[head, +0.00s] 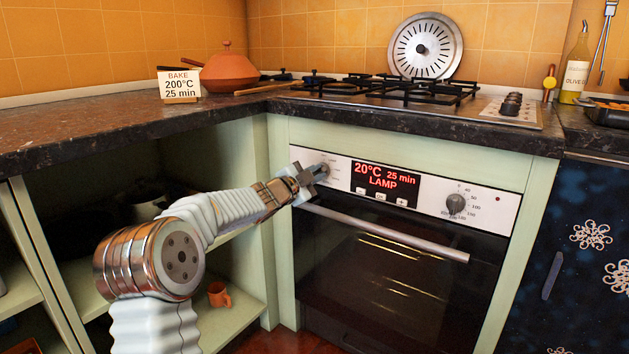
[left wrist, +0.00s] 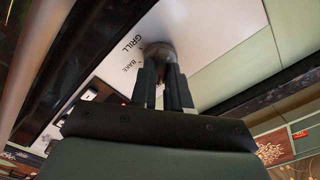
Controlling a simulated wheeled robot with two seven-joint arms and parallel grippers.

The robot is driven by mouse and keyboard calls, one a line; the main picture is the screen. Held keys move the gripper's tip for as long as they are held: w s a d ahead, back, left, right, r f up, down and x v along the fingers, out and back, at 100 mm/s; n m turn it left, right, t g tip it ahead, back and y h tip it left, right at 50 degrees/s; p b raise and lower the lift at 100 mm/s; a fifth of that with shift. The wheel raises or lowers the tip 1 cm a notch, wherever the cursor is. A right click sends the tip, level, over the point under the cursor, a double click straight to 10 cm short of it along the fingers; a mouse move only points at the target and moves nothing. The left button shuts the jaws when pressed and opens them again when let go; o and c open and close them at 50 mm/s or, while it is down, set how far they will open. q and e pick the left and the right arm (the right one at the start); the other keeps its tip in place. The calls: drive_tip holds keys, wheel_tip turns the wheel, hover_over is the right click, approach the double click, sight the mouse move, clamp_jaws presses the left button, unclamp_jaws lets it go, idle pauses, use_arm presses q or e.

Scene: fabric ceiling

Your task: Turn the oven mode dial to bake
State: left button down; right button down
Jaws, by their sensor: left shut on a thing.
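The oven mode dial (left wrist: 158,50) is a round grey knob at the left end of the oven's pale control panel (head: 430,190). My left gripper (head: 309,176) is at this dial, and its two fingers (left wrist: 162,78) are shut on it in the left wrist view. In that view the words GRILL and BAKE are printed on the panel beside the dial. The dial's pointer is hidden by the fingers. The red display (head: 385,184) reads 20°C, 25 min, LAMP. My right gripper is not in view.
A second dial (head: 456,204) with temperature marks is at the panel's right. The oven door handle (head: 385,230) runs below the panel. A card (head: 179,86) on the counter reads BAKE 200°C 25 min. Open shelves with an orange mug (head: 219,294) are at the left.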

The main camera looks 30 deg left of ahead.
use_arm(q)
drive_tip(key=m+b, duration=0.1)
drive_tip(key=m, duration=0.2)
drive_tip(key=shift+f+m+b, duration=0.25)
drive_tip(key=shift+m+b, duration=0.05)
drive_tip(key=shift+b, duration=0.1)
drive_tip(key=m+b, duration=0.1)
drive_tip(key=m, duration=0.2)
drive_tip(key=shift+d+m+b, duration=0.1)
drive_tip(key=shift+m+b, duration=0.2)
drive_tip(key=shift+b, duration=0.1)
drive_tip(key=m+b, duration=0.2)
drive_tip(key=m, duration=0.3)
drive_tip(key=shift+f+m, duration=0.1)
drive_tip(key=shift+m, duration=0.3)
drive_tip(key=shift+m+b, duration=0.3)
drive_tip(key=c, duration=1.1)
unclamp_jaws()
drive_tip(key=shift+s, duration=0.15)
